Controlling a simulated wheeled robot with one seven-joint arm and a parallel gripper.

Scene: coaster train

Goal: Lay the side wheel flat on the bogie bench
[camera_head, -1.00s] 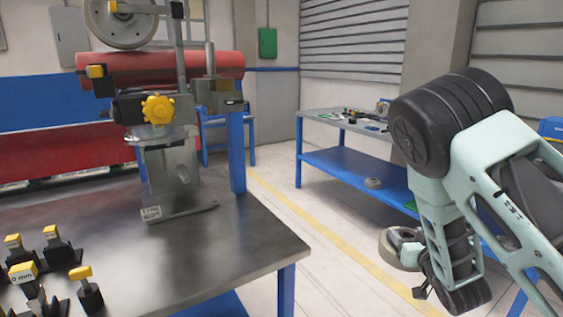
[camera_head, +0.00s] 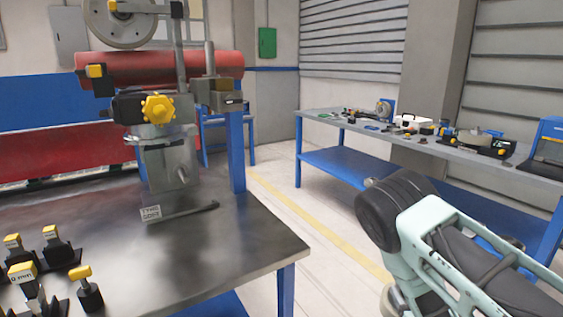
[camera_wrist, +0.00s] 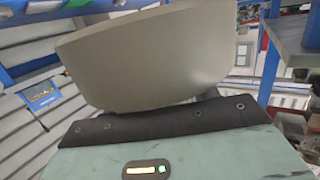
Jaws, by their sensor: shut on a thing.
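The side wheel (camera_wrist: 150,55) fills the upper middle of the wrist view as a broad grey-beige curved rim. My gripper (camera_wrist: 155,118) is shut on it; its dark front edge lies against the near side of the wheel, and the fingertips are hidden. In the head view the gripper and held wheel are below the frame; only my arm shows at lower right. The near steel-topped bench (camera_head: 240,245) at left, which looks like the bogie bench, carries a grey upright fixture (camera_head: 168,160) with a yellow knob. A grey wheel (camera_head: 120,20) is mounted at its top.
Yellow-topped black gauges (camera_head: 55,248) stand at the bench's near left. The bench's middle and right front are clear. A blue-framed bench (camera_head: 340,168) with tools stands behind at right. Open floor with a yellow line (camera_head: 325,228) lies between them.

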